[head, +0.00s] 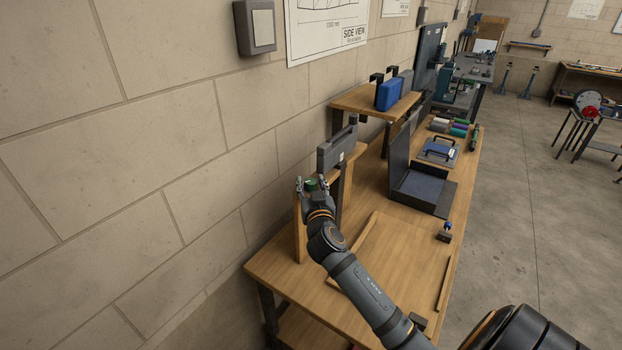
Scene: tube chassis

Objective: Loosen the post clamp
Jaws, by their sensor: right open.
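My right gripper (311,185) is open at the left end of the wooden workbench, close to the wall. A small green part (311,183) shows between its fingers; I cannot tell whether they touch it. I cannot clearly make out the post clamp; the gripper and arm cover part of this area. My left gripper is not in view.
The block wall (150,150) runs close along the left.

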